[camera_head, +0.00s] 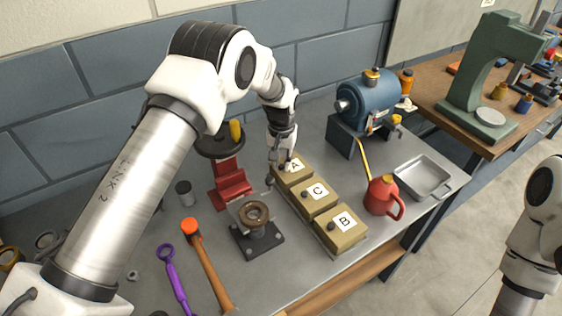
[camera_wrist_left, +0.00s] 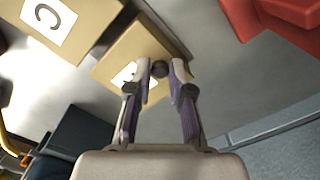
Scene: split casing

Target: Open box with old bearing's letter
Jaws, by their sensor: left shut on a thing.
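Three tan lidded boxes with dark knobs stand in a row: box A (camera_head: 297,181) at the back, box C (camera_head: 319,201) in the middle, box B (camera_head: 344,234) in front. My left gripper (camera_head: 282,174) is over box A. In the left wrist view its fingertips are shut on the dark round knob (camera_wrist_left: 160,69) of box A (camera_wrist_left: 108,68). The lid looks seated on the box. A brown ring-shaped bearing (camera_head: 257,212) sits on a dark stand (camera_head: 258,240); I cannot read a letter on it. My right gripper is out of view.
A red stand (camera_head: 231,184) is left of the boxes. A red oil can (camera_head: 382,195), a grey tray (camera_head: 423,177) and a blue motor (camera_head: 369,101) are right of them. A hammer (camera_head: 207,264) and a purple wrench (camera_head: 172,276) lie in front.

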